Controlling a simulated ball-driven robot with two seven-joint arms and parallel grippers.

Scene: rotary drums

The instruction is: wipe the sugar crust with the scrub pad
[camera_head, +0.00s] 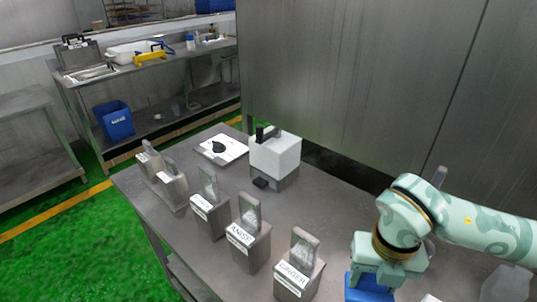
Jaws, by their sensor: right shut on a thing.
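My right gripper (371,287) points down over the steel table (225,160) at the lower right, at the end of my mint-green arm. A blue block shows right below its wrist at the bottom edge of the picture. The fingertips and whatever lies under them are hidden or cut off. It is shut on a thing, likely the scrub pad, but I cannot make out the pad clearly. I cannot pick out the sugar crust with certainty; a small whitish patch (430,298) shows at the bottom edge, right of the gripper. My left gripper is not in view.
Several labelled metal canisters, one reading GINGER (293,282), line the table's near left side. A white box-shaped device (275,154) and a white plate with a black knob (221,149) stand behind. A clear object (506,284) is at far right. A steel wall rises behind.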

